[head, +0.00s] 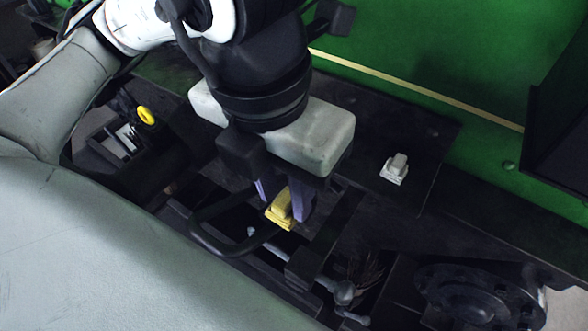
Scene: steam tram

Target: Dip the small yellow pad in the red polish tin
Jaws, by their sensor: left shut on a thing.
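The small yellow pad (279,212) is between the fingers of my left gripper (282,204), which is shut on it. The gripper points down over a dark open-topped caddy with a curved black handle. I see no red polish tin; my arm and gripper cover part of the dark surface. My right gripper is not in view.
A small white block-shaped pad (395,169) lies on the dark plate to the right. A green panel (430,60) rises behind. Dark round machinery (470,292) is at the lower right.

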